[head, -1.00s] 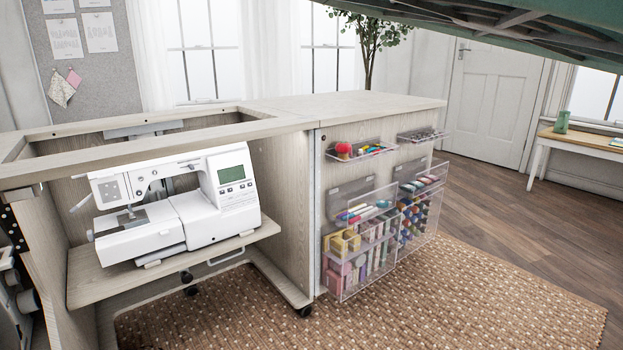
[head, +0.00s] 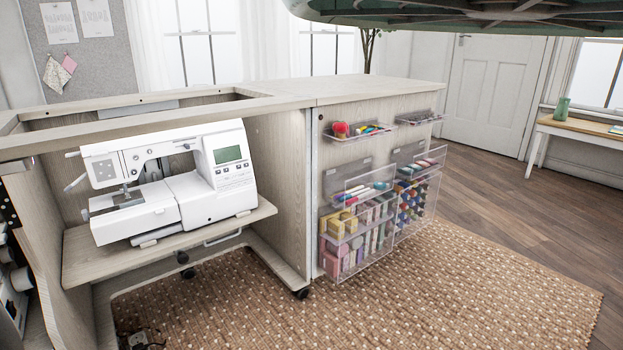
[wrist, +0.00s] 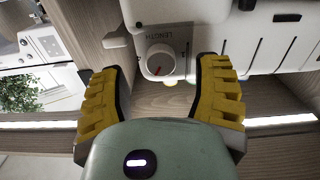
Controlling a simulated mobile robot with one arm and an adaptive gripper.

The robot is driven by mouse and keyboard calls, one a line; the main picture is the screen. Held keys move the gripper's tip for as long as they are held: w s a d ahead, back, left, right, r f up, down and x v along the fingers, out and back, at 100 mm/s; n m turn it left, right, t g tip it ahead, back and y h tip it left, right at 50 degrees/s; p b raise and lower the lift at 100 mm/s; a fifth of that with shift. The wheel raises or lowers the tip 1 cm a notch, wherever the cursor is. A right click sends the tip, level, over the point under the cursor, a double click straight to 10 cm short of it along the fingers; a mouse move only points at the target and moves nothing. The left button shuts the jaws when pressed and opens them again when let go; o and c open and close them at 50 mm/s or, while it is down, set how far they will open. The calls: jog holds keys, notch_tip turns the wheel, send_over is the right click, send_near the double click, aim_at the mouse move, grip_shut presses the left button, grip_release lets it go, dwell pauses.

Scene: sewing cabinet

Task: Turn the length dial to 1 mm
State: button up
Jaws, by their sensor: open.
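A white sewing machine (head: 170,182) sits on the lowered shelf of the cabinet in the head view. In the wrist view, the white round length dial (wrist: 160,62) stands out from the machine below the word LENGTH, with a red pointer mark on its face. My gripper (wrist: 168,80) shows in the wrist view with its two yellow ribbed fingers spread apart, one on each side of the dial. The fingers look clear of the dial; how far the dial is in depth I cannot tell. The gripper is not visible in the head view.
The wooden cabinet frame (head: 120,118) surrounds the machine at the top and sides. The shelf (head: 90,262) carries it. Clear organiser bins (head: 362,235) hang on the cabinet's right side panel. A woven rug (head: 460,290) covers the floor in front.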

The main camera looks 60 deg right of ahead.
jog(key=shift+b+x, duration=0.3)
jog(key=shift+x, duration=0.6)
jog(key=shift+w+d+f, duration=0.1)
jog(key=shift+w, duration=0.15)
jog(key=shift+o, duration=0.3)
grip_shut()
